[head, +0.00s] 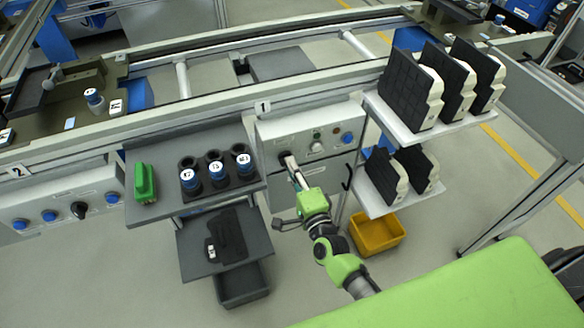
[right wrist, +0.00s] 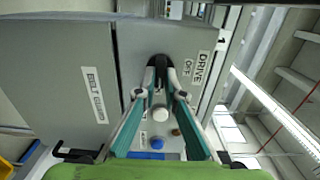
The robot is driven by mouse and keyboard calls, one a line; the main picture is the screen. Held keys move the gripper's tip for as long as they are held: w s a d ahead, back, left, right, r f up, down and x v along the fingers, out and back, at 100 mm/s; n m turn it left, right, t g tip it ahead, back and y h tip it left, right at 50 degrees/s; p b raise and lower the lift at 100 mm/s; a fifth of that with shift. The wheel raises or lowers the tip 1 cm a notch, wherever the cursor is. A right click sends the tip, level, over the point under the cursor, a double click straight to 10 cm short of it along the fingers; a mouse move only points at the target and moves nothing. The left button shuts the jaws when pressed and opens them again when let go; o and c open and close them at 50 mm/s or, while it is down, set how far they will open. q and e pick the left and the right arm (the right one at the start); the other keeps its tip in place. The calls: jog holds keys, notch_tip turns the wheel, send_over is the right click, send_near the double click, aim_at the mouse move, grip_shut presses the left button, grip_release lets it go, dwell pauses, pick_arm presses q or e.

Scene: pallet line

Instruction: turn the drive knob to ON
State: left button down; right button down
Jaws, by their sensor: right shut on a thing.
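The grey control panel marked 1 (head: 268,136) faces me below the conveyor rail. In the right wrist view the dark drive knob (right wrist: 158,60) sits beside the label DRIVE (right wrist: 201,66), with OFF readable under it. My right gripper (head: 288,160) reaches the left part of the panel. In the right wrist view its fingertips (right wrist: 159,72) are closed around the knob. The fingers partly hide the knob, so I cannot tell its exact pointer angle. My left gripper is not in view.
A shelf (head: 140,208) with labelled cylinders and a green object (head: 145,182) stands left. A rack (head: 407,135) with dark blocks stands right, above a yellow bin (head: 377,232).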

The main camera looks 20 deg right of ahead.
dwell(0.4)
jog(key=c, duration=2.1)
grip_release()
jog(key=shift+c, duration=0.2)
